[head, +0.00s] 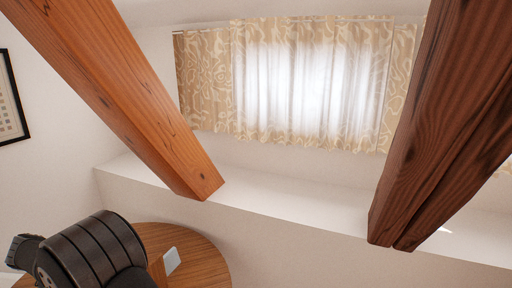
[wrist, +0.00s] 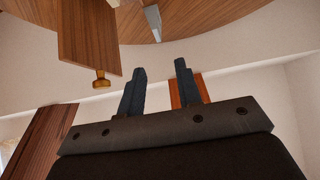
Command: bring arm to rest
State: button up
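My gripper (wrist: 160,75) shows in the wrist view with its two dark fingers apart and nothing between them. Pale wall shows through the gap. In the head view a dark ribbed part at the bottom left looks like my arm; the fingers are not visible there. The arm part overlaps the view of a round wooden table (head: 205,256). The table also shows at the top of the wrist view (wrist: 195,18).
A small white object (head: 172,261) lies on the table. Two timber braces, left (head: 130,90) and right (head: 440,120), slant across the head view. A wooden panel with a knob (wrist: 88,35) shows in the wrist view. A curtained window (head: 300,80) is behind a white ledge (head: 280,205).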

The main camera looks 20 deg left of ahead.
notch_tip(320, 180, down, 8)
jog(key=a, duration=0.2)
jog(key=shift+s+a, duration=0.15)
jog(key=shift+a, duration=0.05)
jog(key=shift+r, duration=0.1)
jog(key=d+r, duration=0.3)
jog(key=r, duration=0.6)
jog(key=d+r, duration=0.4)
jog(key=r, duration=0.5)
jog(key=shift+w+d+r, duration=0.15)
jog(key=shift+w+d, duration=0.1)
jog(key=shift+w, duration=0.05)
